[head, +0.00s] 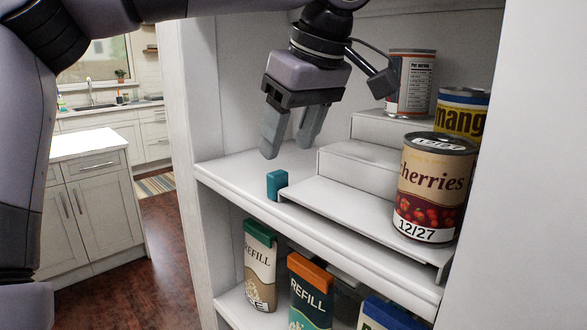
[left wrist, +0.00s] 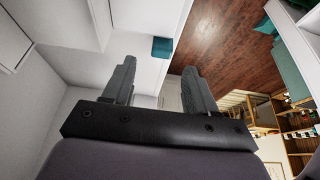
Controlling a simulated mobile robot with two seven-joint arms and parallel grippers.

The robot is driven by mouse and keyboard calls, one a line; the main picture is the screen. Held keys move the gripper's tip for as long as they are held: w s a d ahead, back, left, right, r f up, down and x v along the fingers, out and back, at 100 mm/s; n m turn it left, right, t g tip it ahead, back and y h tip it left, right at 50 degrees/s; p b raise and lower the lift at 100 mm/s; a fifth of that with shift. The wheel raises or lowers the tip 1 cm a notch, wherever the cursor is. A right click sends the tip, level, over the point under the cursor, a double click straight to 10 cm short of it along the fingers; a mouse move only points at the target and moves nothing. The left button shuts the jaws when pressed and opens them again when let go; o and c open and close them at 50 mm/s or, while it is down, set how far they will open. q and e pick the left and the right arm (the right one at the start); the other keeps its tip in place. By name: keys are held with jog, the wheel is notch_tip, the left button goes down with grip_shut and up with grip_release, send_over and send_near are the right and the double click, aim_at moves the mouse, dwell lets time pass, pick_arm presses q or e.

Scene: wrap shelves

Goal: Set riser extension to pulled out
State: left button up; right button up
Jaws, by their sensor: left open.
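The white stepped riser (head: 340,205) stands on the upper shelf, with its lowest step reaching toward the shelf's front edge. A small teal block (head: 277,184) sits at the left end of that lowest step, like a tab or handle; it also shows in the left wrist view (left wrist: 162,47). My left gripper (head: 288,142) is open and empty, above and a little behind the teal block, pointing down; its fingers also show in the left wrist view (left wrist: 160,80). It appears apart from the block. My right gripper is out of view.
A cherries can (head: 434,188) stands on the lowest step at right, with a mango can (head: 461,112) and another can (head: 410,82) on the higher steps. Refill cartons (head: 260,265) stand on the shelf below. The upper shelf (head: 232,168) is bare left of the riser.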

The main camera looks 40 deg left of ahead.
aim_at(276, 172)
pick_arm(q)
jog(key=shift+b+x, duration=0.45)
jog(key=shift+x, duration=3.1)
jog(key=shift+s, duration=0.1)
grip_shut()
jog(key=shift+a, duration=0.1)
